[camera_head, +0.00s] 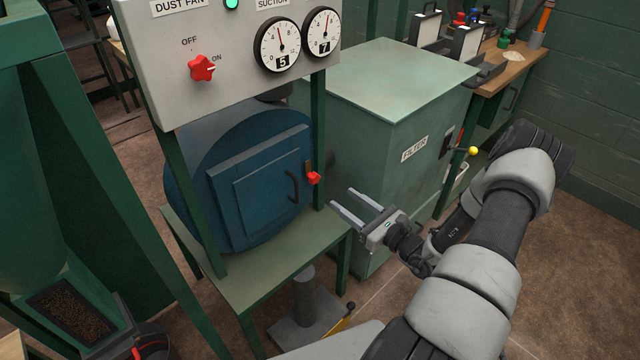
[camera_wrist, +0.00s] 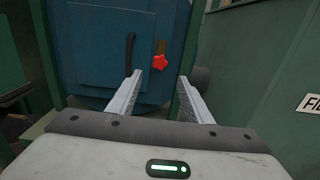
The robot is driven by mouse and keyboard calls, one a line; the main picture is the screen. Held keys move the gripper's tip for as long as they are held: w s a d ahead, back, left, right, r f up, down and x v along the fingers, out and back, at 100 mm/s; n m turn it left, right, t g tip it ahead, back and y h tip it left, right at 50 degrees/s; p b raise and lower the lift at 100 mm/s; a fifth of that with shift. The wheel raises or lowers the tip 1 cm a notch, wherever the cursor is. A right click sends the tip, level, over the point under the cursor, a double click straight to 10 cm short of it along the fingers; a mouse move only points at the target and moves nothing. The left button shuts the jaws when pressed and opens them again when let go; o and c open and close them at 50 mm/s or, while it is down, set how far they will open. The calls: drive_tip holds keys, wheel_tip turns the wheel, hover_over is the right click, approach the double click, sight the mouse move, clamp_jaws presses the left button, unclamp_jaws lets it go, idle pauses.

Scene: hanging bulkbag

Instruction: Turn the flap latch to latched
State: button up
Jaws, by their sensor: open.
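My gripper (camera_head: 342,203) is open and empty. It is in front of the latch, a little lower and to the right in the head view, and apart from it. I cannot tell from the knob whether it is latched.
A grey panel (camera_head: 235,30) with a red dust fan knob (camera_head: 202,67) and two dials hangs above the blue drum. A green filter cabinet (camera_head: 400,85) stands close to the right, with a yellow-tipped lever (camera_head: 473,151). A green post (camera_head: 319,130) stands right of the latch.

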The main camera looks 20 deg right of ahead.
sight(317, 180)
drive_tip(key=b+x, duration=0.1)
drive_tip(key=x, duration=1)
drive_tip(key=shift+w, duration=0.1)
drive_tip(key=c, duration=1.1)
